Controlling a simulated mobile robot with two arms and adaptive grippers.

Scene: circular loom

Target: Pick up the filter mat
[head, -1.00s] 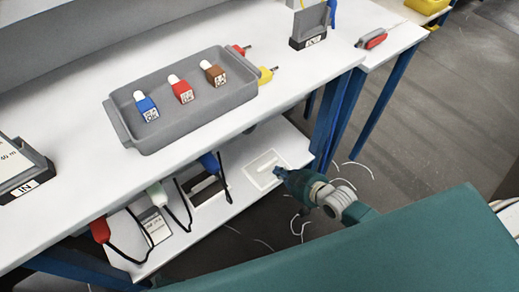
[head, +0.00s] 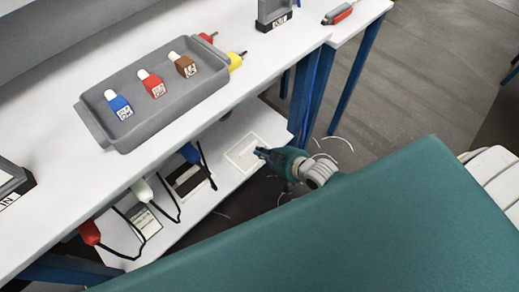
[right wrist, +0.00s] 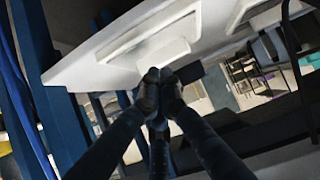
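The filter mat looks like a thin white piece (right wrist: 160,57) at my fingertips in the right wrist view. It sits by a framed rectangle (head: 228,153) on the low white shelf, which shows in the head view. The mat is hard to tell from the white shelf. My right gripper (head: 259,152) reaches over the right side of that rectangle. In the right wrist view its fingertips (right wrist: 160,77) are close together and appear to pinch the mat's near edge. My left gripper is not in view.
Above the shelf, a white table (head: 55,125) holds a grey tray (head: 150,135) with blue, red and brown labelled bottles. Red, white and blue-handled tools with black loops hang over the shelf's left part. Blue table legs (head: 308,95) stand just right of the shelf.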

